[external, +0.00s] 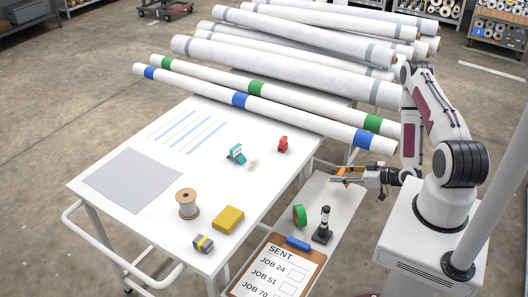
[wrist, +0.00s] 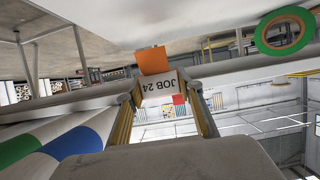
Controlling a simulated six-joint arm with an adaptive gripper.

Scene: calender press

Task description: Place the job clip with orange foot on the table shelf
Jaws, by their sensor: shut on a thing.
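My gripper (external: 357,174) is shut on the job clip with the orange foot (external: 342,175), over the far part of the side shelf. In the wrist view my gripper (wrist: 164,96) has a finger on each side of the clip's white label (wrist: 160,85), which reads JOB 24 upside down. The orange foot (wrist: 153,60) points away from the gripper. The table shelf (external: 335,198) is the narrow white surface along the right of the table. I cannot tell whether the clip touches it.
On the shelf are a green tape roll (external: 299,215), a black stamp (external: 323,226) and a clipboard (external: 275,268) marked SENT. A teal clip (external: 236,153) and a red clip (external: 283,144) stand on the white table (external: 150,222). Long white rolls (external: 285,109) lie behind.

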